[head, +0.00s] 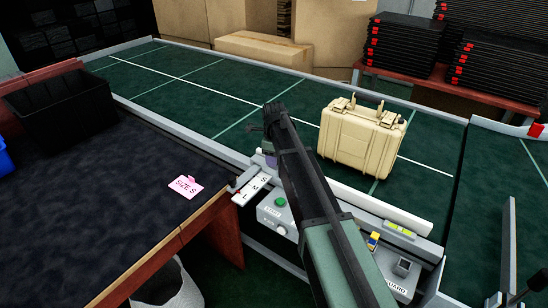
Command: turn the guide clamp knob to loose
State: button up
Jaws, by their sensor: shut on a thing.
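My dark arm reaches up from the bottom of the head view and bends down at its far end. My gripper (268,149) is at the near edge of the conveyor, just above the S-M-L scale plate (251,189), and is largely hidden by the arm. It is shut on what seems to be the guide clamp knob, of which I see only a small purple patch (271,161). The knob's angle cannot be told. The white guide rail (385,207) runs along the near side of the belt, partly behind my arm.
A cream case (361,139) stands on the green belt (215,85) behind the rail. A control panel with a green button (280,202) and white dial (281,230) lies close left of my arm. A pink "SIZE S" card (186,186) lies on the dark table (110,205), near a black bin (70,105).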

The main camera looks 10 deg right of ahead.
jog(key=shift+n, duration=0.4)
jog(key=n, duration=0.4)
jog(key=shift+n, duration=0.3)
jog(key=n, duration=0.4)
jog(key=shift+w+n, duration=0.1)
jog(key=shift+n, duration=0.2)
jog(key=n, duration=0.8)
jog(key=shift+w+n, duration=0.1)
jog(key=shift+n, duration=0.2)
jog(key=o, duration=0.9)
jog(key=shift+o, duration=0.2)
jog(key=shift+n, duration=0.3)
